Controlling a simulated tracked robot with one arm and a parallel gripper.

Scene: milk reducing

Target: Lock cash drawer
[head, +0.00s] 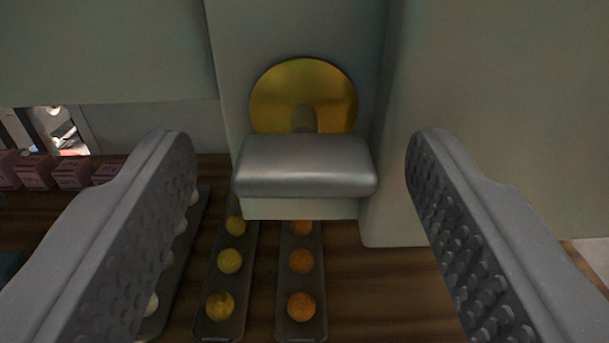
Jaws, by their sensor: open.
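A round brass lock plate (274,95) is set on a pale grey-green panel (240,60) in the upper middle of the head view. A silver padded-looking handle or key grip (305,166) sticks out toward me in front of it and covers the plate's lower part. My gripper (290,165) is open. Its two ridged grey fingers stand left and right of the silver piece, with a gap on both sides and no contact that I can see. No separate drawer front can be made out.
Below, on a brown wooden surface (385,285), lie dark trays with yellow balls (230,261), orange balls (301,261) and whitish balls. Pink boxes (35,171) stand at the left. A large pale block (500,80) fills the right side.

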